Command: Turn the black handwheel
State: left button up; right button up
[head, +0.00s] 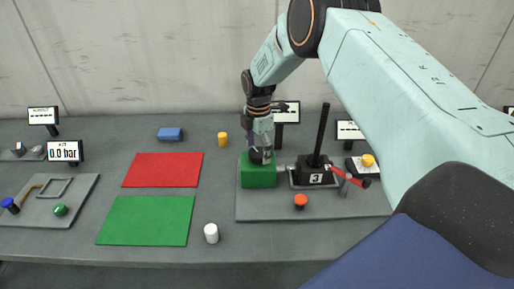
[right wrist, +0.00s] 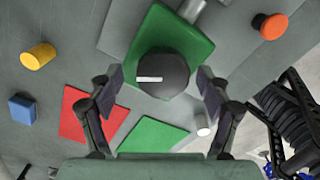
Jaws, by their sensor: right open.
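The black handwheel (right wrist: 164,76) is a round black knob with a white mark, on top of a green block (right wrist: 196,52). In the head view the green block (head: 259,177) sits on the grey plate, and the handwheel is mostly hidden by my gripper. My right gripper (right wrist: 160,88) points down over the handwheel, with one open finger on each side of it and a gap visible on both sides. It also shows in the head view (head: 260,150). Whether the fingertips are level with the wheel, I cannot tell. My left gripper is not in view.
A black jack marked 3 (head: 314,174) with a tall lever and a red-handled part (head: 348,177) stands just right of the block. An orange knob (head: 300,201) is in front. A white cylinder (head: 211,233), yellow cylinder (head: 222,139) and red mat (head: 163,170) lie left.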

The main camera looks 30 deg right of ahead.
jog(key=shift+f, duration=0.15)
jog(key=shift+s+a+r, duration=0.15)
jog(key=shift+s+r, duration=0.15)
jog(key=shift+s, duration=0.15)
jog(key=shift+w+f, duration=0.35)
jog(key=shift+w, duration=0.1)
jog(key=c, duration=0.6)
jog(key=shift+s+r, duration=0.15)
jog(key=c, duration=0.3)
jog(key=shift+c, duration=1.3)
